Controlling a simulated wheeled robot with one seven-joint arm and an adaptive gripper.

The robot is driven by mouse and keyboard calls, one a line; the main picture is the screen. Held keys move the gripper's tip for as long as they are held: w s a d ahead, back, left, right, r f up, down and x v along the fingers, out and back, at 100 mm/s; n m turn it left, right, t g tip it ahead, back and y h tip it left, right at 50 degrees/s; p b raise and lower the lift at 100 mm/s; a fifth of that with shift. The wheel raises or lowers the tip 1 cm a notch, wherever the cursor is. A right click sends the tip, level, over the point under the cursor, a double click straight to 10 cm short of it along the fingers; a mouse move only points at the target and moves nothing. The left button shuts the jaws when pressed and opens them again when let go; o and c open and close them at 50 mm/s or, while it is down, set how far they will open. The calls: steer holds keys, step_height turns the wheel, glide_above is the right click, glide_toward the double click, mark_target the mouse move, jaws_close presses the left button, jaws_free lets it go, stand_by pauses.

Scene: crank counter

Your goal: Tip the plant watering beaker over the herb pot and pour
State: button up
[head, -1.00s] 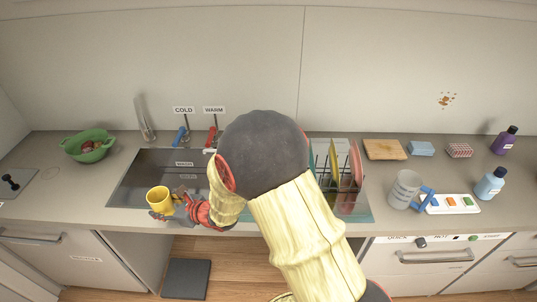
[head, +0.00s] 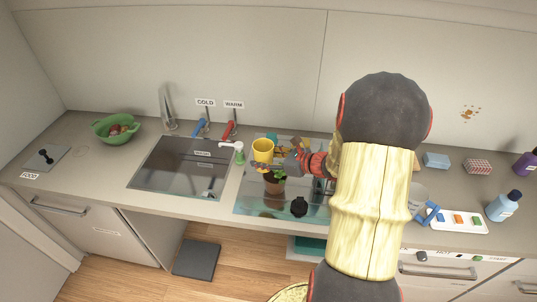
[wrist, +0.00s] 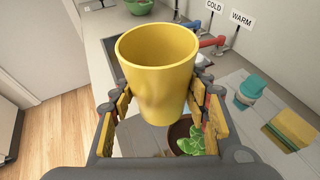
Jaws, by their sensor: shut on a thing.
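The yellow beaker (head: 263,150) is upright in my gripper (head: 268,166), also clear in the wrist view (wrist: 158,70) between the two fingers (wrist: 155,105). The gripper is shut on its sides. The herb pot (head: 274,186), a brown pot with green leaves, stands on the counter right of the sink, below the beaker in the head view. In the wrist view its leaves (wrist: 194,141) show below and right of the beaker, and part of the pot is hidden. The inside of the beaker looks plain yellow, and I cannot tell if it holds water.
The sink (head: 185,166) lies to the left, with blue (head: 199,128) and red taps (head: 229,130) behind it. A white and green spout (head: 238,152) stands close left of the beaker. A small black object (head: 299,207) sits right of the pot.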

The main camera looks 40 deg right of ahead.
steer(key=shift+s+d+r, duration=0.2)
steer(key=shift+s+d, duration=0.35)
steer(key=shift+f+p, duration=0.2)
steer(key=shift+p, duration=0.1)
steer(key=shift+s+a+f+m+y+p, duration=0.1)
steer(key=shift+a+f+m+y+p, duration=0.2)
steer(key=shift+f, duration=0.3)
steer(key=shift+s+a+f+m+y+p, duration=0.1)
steer(key=shift+a+f+m+y+p, duration=0.1)
steer(key=shift+f+m, duration=0.3)
steer(key=shift+f, duration=0.1)
